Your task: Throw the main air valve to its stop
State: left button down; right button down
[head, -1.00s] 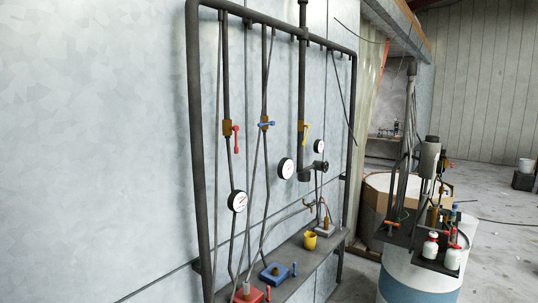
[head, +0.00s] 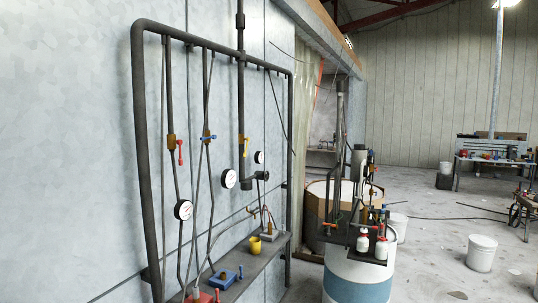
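A frame of dark pipes (head: 143,130) stands against the pale wall on the left in the head view. On it are three brass-bodied valves: one with a red handle (head: 180,152) hanging down, one with a blue handle (head: 208,138) lying crosswise, and one with a yellow handle (head: 245,147) pointing roughly along the thicker pipe. A dark fitting with a round knob (head: 263,175) sits lower right of the yellow one. Which is the main air valve cannot be told from any label. Neither of my grippers is in view.
White gauges (head: 183,209) hang on the pipes. A narrow shelf (head: 254,264) below holds a yellow cup (head: 254,245), a blue block (head: 224,277) and a red block (head: 200,297). A blue-and-white drum (head: 357,285) with bottles stands to the right. Open floor lies beyond, with a white bucket (head: 481,253).

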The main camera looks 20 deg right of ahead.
aim_at(248, 139)
jog(key=z, duration=0.9)
jog(key=i, duration=0.85)
jog(key=z, duration=1.1)
jog(key=i, duration=1.4)
jog(key=u, duration=0.55)
jog(key=i, duration=0.9)
jog(key=u, duration=0.95)
